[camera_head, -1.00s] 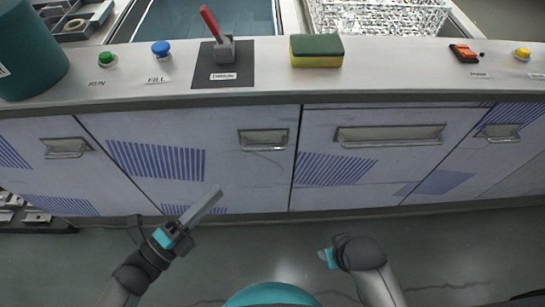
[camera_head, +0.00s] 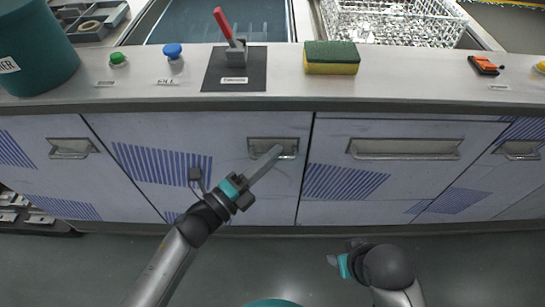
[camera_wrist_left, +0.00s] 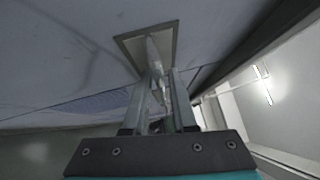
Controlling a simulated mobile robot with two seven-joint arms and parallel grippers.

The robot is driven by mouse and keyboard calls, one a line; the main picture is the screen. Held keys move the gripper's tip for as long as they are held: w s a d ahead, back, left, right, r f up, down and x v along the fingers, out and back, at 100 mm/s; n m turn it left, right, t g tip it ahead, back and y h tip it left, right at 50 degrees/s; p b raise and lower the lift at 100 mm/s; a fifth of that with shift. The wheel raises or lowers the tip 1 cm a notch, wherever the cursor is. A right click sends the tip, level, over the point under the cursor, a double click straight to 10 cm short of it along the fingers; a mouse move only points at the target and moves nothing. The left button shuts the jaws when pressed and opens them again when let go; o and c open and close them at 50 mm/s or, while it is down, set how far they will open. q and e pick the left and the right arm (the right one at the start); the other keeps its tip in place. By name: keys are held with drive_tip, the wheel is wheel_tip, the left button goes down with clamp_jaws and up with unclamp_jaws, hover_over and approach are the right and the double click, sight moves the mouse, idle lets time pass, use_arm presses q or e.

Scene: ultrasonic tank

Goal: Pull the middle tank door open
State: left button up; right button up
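The tank door (camera_head: 225,130) with blue stripes, second from the left, stands closed in the head view. Its metal handle (camera_head: 288,142) sits at its upper right in a recessed plate. My left gripper (camera_head: 274,154) reaches up to this handle, its fingertips at the bar. In the left wrist view the two fingers (camera_wrist_left: 162,75) are apart, with the handle bar (camera_wrist_left: 153,50) between them; a firm grip is not visible. My right gripper (camera_head: 341,262) hangs low in front of the doors, away from any handle; its fingers are too small to judge.
Other closed doors have handles at the left (camera_head: 72,148), centre right (camera_head: 405,149) and far right (camera_head: 519,150). The counter (camera_head: 420,85) above carries a red lever (camera_head: 226,28), a sponge (camera_head: 332,58), buttons and a teal bin (camera_head: 35,50). The floor in front is clear.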

use_arm(q)
drive_tip(key=shift+w+d, duration=0.15)
drive_tip(key=shift+d, duration=0.1)
clamp_jaws()
idle(1.4)
